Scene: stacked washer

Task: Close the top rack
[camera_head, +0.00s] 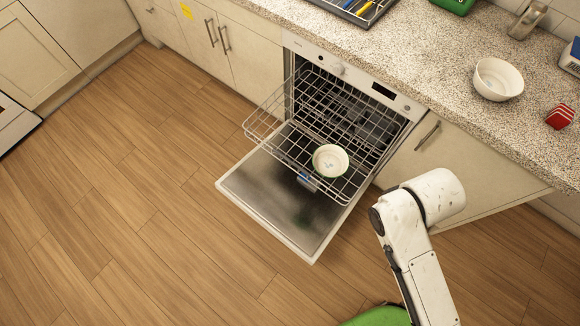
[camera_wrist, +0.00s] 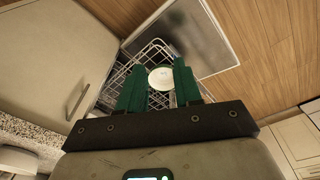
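The top rack (camera_head: 290,132) of the dishwasher is a wire basket, pulled out over the lowered door (camera_head: 275,205). A white bowl (camera_head: 330,160) with a greenish rim sits in its front right part. In the wrist view the rack (camera_wrist: 134,72) and the bowl (camera_wrist: 161,78) show beyond my gripper (camera_wrist: 160,78). My gripper has two green fingers, spread apart with nothing between them, and looks apart from the rack. In the head view only my white arm shows, right of the dishwasher; my gripper is hidden there.
The counter (camera_head: 420,60) above holds a white bowl (camera_head: 497,79), a red item (camera_head: 560,117) and a tray (camera_head: 362,8) with utensils. A cabinet handle (camera_head: 428,135) is right of the dishwasher. Wooden floor (camera_head: 130,190) is clear to the left and in front.

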